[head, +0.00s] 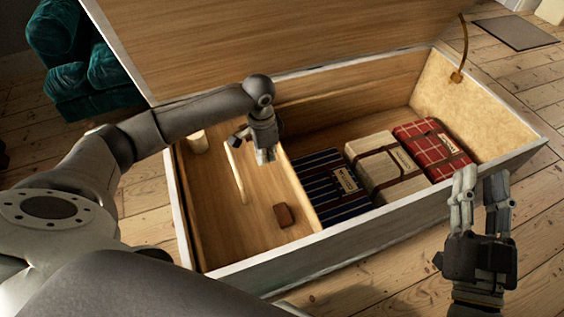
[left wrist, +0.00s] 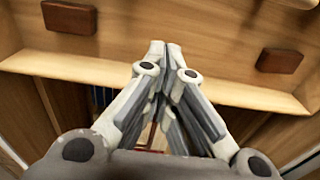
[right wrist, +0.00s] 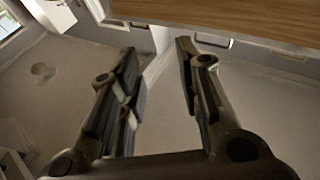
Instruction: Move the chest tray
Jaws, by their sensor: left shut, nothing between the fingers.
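The chest tray (head: 258,205) is a shallow wooden tray inside the left part of the open white-edged chest (head: 350,237). My left gripper (head: 266,158) is above the tray near its right side, shut and empty. In the left wrist view, its fingers (left wrist: 158,45) meet in front of a pale wooden rim (left wrist: 235,92); whether they touch it I cannot tell. My right gripper (head: 483,178) is open and empty, fingers pointing up, outside the chest's front right side. Its spread fingers also show in the right wrist view (right wrist: 157,50).
Right of the tray lie a navy striped bundle (head: 330,185), a cream bundle (head: 385,168) and a red plaid bundle (head: 432,148). The raised lid (head: 270,35) stands behind. A green armchair (head: 85,65) is at the back left. Bare floorboards (head: 535,215) lie right of the chest.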

